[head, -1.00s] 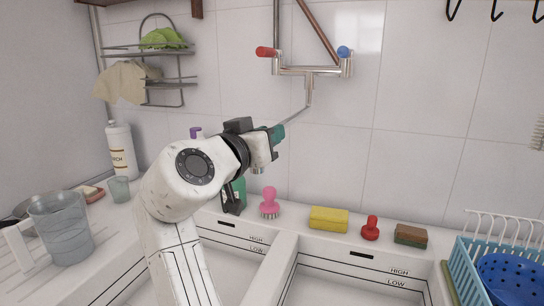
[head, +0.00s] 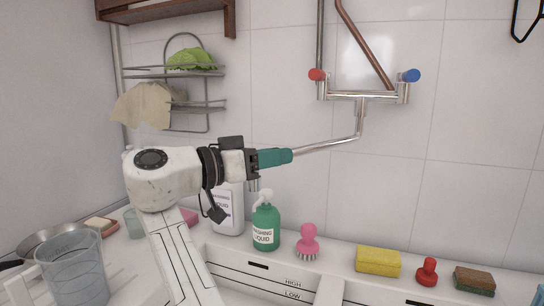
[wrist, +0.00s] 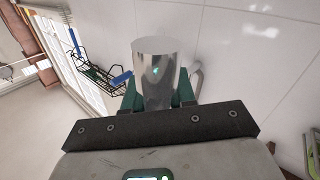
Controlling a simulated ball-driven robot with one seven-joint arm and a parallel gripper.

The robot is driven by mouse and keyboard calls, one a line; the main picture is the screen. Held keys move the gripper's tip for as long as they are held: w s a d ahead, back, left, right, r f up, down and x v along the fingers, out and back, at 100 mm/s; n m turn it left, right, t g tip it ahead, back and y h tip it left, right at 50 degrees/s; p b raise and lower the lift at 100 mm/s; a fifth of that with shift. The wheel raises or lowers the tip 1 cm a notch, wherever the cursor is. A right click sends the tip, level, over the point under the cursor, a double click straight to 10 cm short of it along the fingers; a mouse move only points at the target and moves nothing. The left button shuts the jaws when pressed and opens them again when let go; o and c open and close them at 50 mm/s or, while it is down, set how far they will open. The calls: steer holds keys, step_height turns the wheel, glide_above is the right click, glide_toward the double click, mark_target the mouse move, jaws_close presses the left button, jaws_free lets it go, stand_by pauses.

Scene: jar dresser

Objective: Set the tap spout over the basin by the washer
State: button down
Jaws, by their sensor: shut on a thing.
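The tap is fixed to the tiled wall, with a chrome mixer bar (head: 362,97), a red knob (head: 317,75) and a blue knob (head: 411,75). Its thin chrome spout (head: 330,144) drops from the bar and runs left. My gripper (head: 274,158) is shut on the spout's outer end with its teal fingers. In the wrist view a shiny metal cylinder (wrist: 160,75) sits between the fingers. The spout points left, above the back of the left basin (head: 225,258). A divider (head: 328,292) separates it from the right basin (head: 385,296). I cannot see a washer.
A green soap bottle (head: 266,226), a white bottle (head: 228,212), a pink brush (head: 308,241), a yellow sponge (head: 378,261) and a red stopper (head: 427,271) stand along the back ledge. A clear jug (head: 72,270) is at left. A wire rack (head: 195,105) hangs above my arm.

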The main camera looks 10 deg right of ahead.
steer(key=shift+w+f, duration=0.1)
steer(key=shift+f, duration=0.05)
steer(key=c, duration=1)
jaws_free()
steer(key=shift+c, duration=0.2)
steer(key=v, duration=1)
steer(key=shift+a+b, duration=0.3)
steer(key=shift+a, duration=0.05)
